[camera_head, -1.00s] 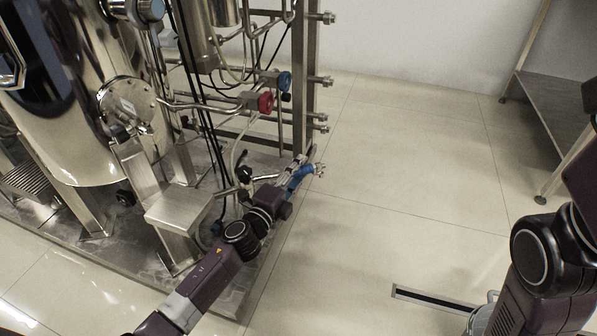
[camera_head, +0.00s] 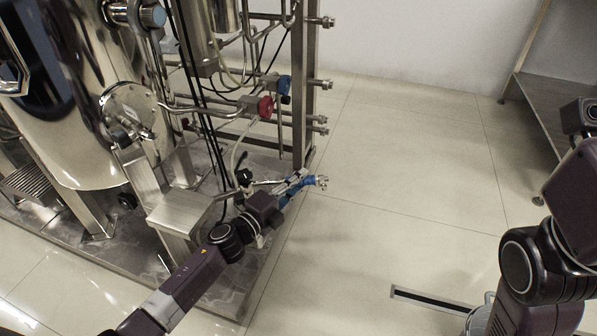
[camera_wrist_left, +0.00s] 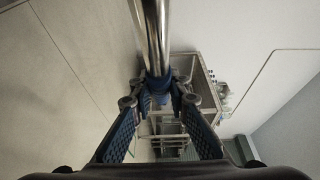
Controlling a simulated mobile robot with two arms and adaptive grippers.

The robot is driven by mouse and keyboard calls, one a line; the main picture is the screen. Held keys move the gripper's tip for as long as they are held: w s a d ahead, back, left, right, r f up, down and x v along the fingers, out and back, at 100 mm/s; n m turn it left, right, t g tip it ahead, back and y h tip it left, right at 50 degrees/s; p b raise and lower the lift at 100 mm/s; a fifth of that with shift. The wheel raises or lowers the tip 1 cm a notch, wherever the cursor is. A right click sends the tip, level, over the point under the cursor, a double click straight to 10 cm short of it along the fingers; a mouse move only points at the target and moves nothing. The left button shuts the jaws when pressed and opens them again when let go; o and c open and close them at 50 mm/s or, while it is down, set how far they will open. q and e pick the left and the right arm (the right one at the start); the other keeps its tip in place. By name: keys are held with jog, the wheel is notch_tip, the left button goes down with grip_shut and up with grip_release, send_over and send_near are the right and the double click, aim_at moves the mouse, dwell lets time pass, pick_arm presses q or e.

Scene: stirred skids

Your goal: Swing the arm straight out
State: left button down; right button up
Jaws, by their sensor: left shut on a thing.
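The arm is a bright metal tube (camera_wrist_left: 153,40) with a blue sleeve, low at the corner of the steel skid. In the head view its blue part (camera_head: 309,181) and fittings at its end stick out past the skid's edge. My left gripper (camera_head: 290,188) is at the tube, shut on it; its fingers partly hide the tube there. In the left wrist view the ribbed blue fingers of my left gripper (camera_wrist_left: 160,100) stand on both sides of the tube by the blue sleeve. My right arm is at the right edge, its gripper out of view.
The skid carries a polished tank (camera_head: 75,120), a red valve knob (camera_head: 265,107), a blue knob (camera_head: 284,84), hanging cables and an upright post (camera_head: 299,90). The tiled floor (camera_head: 400,200) right of it is clear, with a drain slot (camera_head: 432,300). A steel table (camera_head: 555,105) stands at right.

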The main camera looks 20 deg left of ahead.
pick_arm(q)
jog(key=shift+s+d+m+g+h, duration=0.2)
jog(key=shift+s+m+g+h, duration=0.25)
jog(key=shift+s+h, duration=0.25)
jog(key=shift+s+d+m+g+h, duration=0.2)
jog(key=shift+s+m+g+h, duration=0.15)
jog(key=shift+s+m+h, duration=0.3)
jog(key=c, duration=1.8)
grip_release()
jog(key=shift+w, duration=0.1)
jog(key=v, duration=0.7)
jog(key=shift+s+a+f, duration=0.1)
jog(key=shift+s+a, duration=0.05)
jog(key=shift+s, duration=0.1)
